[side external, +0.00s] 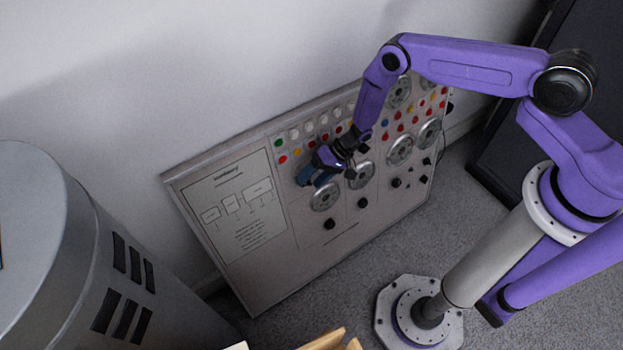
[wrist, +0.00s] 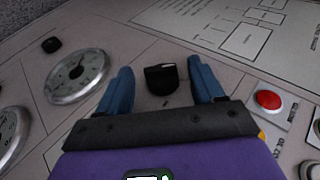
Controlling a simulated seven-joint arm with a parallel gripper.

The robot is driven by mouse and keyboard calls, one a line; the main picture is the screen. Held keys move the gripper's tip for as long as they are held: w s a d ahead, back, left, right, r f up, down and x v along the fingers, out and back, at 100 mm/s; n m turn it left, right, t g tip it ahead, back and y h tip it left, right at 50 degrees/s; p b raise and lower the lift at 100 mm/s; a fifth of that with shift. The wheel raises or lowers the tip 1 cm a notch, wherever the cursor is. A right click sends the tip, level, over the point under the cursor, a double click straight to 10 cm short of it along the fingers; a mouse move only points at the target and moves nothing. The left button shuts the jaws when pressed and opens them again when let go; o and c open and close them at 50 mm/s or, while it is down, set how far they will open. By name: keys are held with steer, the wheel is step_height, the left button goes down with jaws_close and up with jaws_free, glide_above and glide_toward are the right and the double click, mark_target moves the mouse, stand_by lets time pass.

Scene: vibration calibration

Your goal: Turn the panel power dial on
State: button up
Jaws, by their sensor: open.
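The control panel (side external: 255,275) leans against the wall in the side view, with a printed diagram sheet, gauges, buttons and knobs on its face. My gripper (side external: 303,178) is at the upper middle of the panel, close to its face. In the wrist view my gripper (wrist: 162,85) is open, with one blue finger on each side of a black dial (wrist: 160,80) that has a small white mark. A gap shows between the dial and each finger. In the side view the dial is hidden behind my gripper.
A round gauge (wrist: 77,76) and a black knob (wrist: 51,44) lie left of the fingers in the wrist view. A red button (wrist: 268,100) lies to the right. A grey cylindrical machine (side external: 75,270) stands left of the panel. Carpet (side external: 300,315) lies in front.

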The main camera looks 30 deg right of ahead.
steer(key=shift+a+f, duration=0.3)
steer(key=c, duration=1)
steer(key=shift+d+f+m+t+y, duration=0.1)
steer(key=shift+m+t+y, duration=0.15)
steer(key=shift+y, duration=0.45)
steer(key=shift+d+f+m+t+y, duration=0.15)
steer(key=shift+m+y, duration=0.1)
steer(key=shift+y, duration=0.45)
steer(key=shift+c, duration=0.2)
steer(key=shift+a, duration=0.1)
steer(key=o, duration=1)
steer(key=shift+o, duration=0.2)
steer(key=shift+r, duration=0.1)
